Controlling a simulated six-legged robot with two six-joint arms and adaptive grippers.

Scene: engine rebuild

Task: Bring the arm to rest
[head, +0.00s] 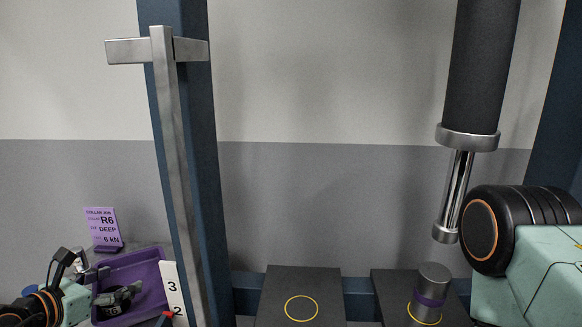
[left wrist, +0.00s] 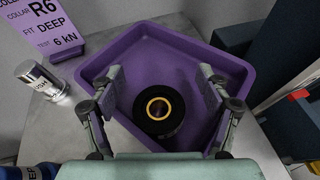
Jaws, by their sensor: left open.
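My left gripper (head: 98,278) is at the lower left of the head view, at the purple tray (head: 158,256). In the left wrist view the left gripper (left wrist: 160,95) has its two fingers wide apart, with nothing between the tips. A black round part with a yellow inner ring (left wrist: 160,122) lies in the purple tray (left wrist: 190,42), seen between and below the fingers. I cannot tell the height of the fingers above it. My right gripper is not in view; a mint and black arm link of mine fills the lower right of the head view.
A purple sign (head: 103,227) stands behind the tray. A silver cylinder (left wrist: 42,82) stands left of it. A metal lever (head: 168,130) rises beside a blue post. A press ram (head: 478,80) hangs above dark blocks; a purple-banded cylinder (head: 432,281) stands on the right block (head: 389,290).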

